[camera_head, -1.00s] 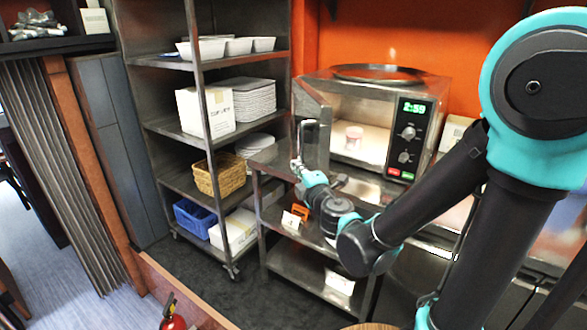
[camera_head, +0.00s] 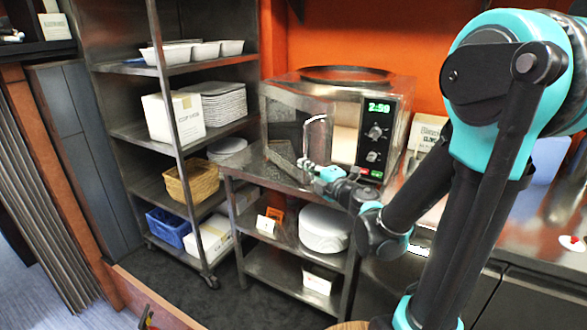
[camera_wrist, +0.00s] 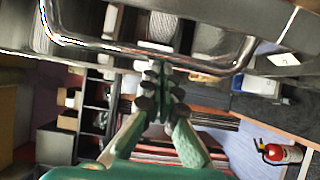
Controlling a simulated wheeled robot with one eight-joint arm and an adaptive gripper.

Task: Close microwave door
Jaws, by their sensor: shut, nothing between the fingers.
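The microwave (camera_head: 393,115) stands on a steel table, with a green display on its right side. Its door (camera_head: 290,118) hangs from the left side and is partly open, and light interior shows in the gap to its right. The curved chrome door handle (camera_head: 308,128) is on the door's outer face; it runs across the top of the wrist view (camera_wrist: 130,58). My gripper (camera_head: 303,164) is shut and empty beside the handle's lower end. In the wrist view its fingertips (camera_wrist: 160,75) are close to the handle bar; I cannot tell whether they touch.
A round metal tray (camera_head: 345,75) lies on top of the microwave. A steel rack (camera_head: 165,70) with bowls, plates and boxes stands to the left. A fire extinguisher (camera_wrist: 280,153) shows in the wrist view.

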